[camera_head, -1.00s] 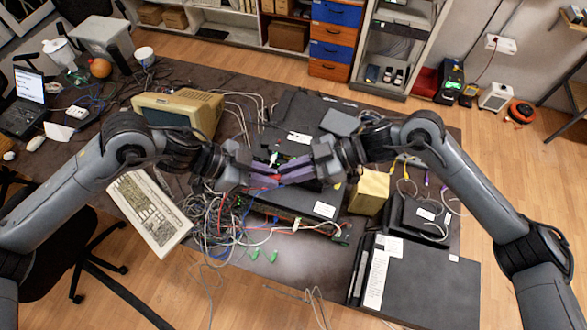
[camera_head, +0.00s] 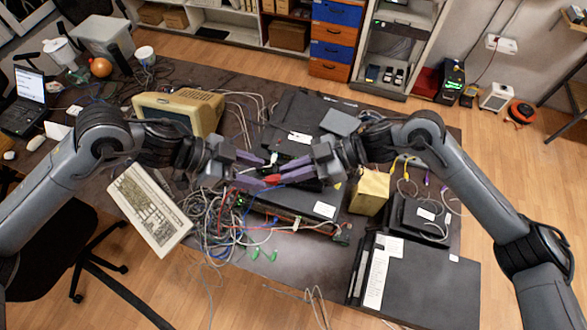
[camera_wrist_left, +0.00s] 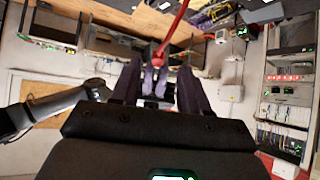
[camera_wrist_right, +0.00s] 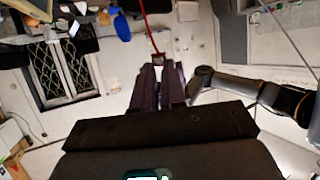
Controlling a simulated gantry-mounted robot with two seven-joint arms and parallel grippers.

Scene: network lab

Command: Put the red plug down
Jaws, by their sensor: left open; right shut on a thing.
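The red plug (camera_head: 272,179) is at the tips of my right gripper (camera_head: 283,174), which is shut on it and holds it above the cluttered table. In the right wrist view, the plug (camera_wrist_right: 158,59) sits at the tips of the closed fingers, and its red cable (camera_wrist_right: 150,27) runs away upward in the picture. My left gripper (camera_head: 261,172) is open just left of the plug. In the left wrist view, its fingers stand apart, with the red cable (camera_wrist_left: 177,30) and my right gripper's tips (camera_wrist_left: 155,68) beyond them. I cannot tell whether the left fingers touch the plug.
A black rack device (camera_head: 285,212) and tangled cables (camera_head: 215,222) lie below the grippers. Two green plugs (camera_head: 255,254) (camera_head: 273,256) lie on the table's front part, where there is some bare surface (camera_head: 300,265). A beige keyboard (camera_head: 150,210), monitor (camera_head: 207,100) and yellow box (camera_head: 370,190) flank the area.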

